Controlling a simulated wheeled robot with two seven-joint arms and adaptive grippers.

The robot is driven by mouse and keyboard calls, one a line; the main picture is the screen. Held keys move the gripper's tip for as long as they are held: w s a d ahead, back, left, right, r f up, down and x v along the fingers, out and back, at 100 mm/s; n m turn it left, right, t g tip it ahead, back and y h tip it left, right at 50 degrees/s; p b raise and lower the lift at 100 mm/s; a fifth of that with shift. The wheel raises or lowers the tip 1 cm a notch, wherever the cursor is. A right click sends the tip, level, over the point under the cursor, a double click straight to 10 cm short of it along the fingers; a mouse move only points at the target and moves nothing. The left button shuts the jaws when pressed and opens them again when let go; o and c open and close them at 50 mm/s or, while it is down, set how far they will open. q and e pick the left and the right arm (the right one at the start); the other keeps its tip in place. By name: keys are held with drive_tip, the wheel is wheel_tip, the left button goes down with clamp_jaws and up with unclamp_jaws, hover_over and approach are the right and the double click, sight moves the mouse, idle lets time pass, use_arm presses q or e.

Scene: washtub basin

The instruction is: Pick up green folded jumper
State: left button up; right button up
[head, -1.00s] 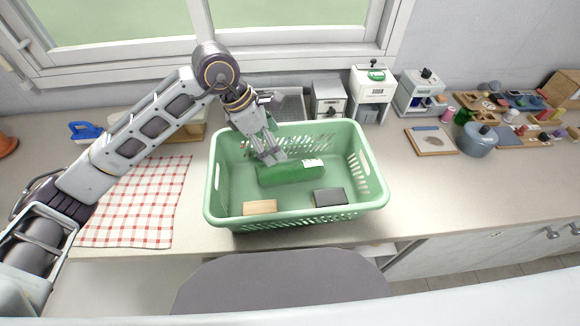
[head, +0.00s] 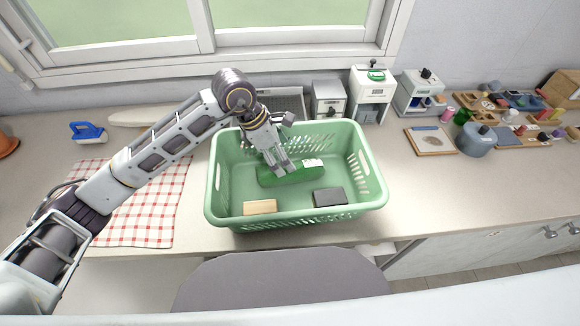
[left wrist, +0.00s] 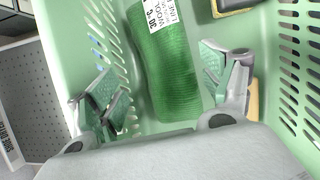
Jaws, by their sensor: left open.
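The green folded jumper (head: 296,175) lies in the green basket (head: 215,200) and has a white label on it. In the left wrist view the ribbed green jumper (left wrist: 177,80) lies lengthwise ahead of my open left gripper (left wrist: 165,90), between its two spread fingers, with the label reading wool at its far end. In the head view my left gripper (head: 281,168) reaches down into the basket at the jumper's left part and hides some of it. I cannot tell whether the fingers touch it. My right gripper is not in view.
A tan block (head: 260,207) and a dark block (head: 329,197) lie in the basket in front of the jumper. The basket walls stand close around my gripper. A checked cloth (head: 150,225) lies left; white boxes (head: 372,92) stand behind.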

use_arm(q)
drive_tip(key=x, duration=0.3)
drive_tip(key=shift+d+r+p, duration=0.15)
drive_tip(key=shift+p, duration=0.2)
drive_tip(key=shift+d+f, duration=0.25)
drive_tip(key=shift+f, duration=0.4)
drive_tip(key=c, duration=0.9)
drive_tip(key=shift+o, duration=0.2)
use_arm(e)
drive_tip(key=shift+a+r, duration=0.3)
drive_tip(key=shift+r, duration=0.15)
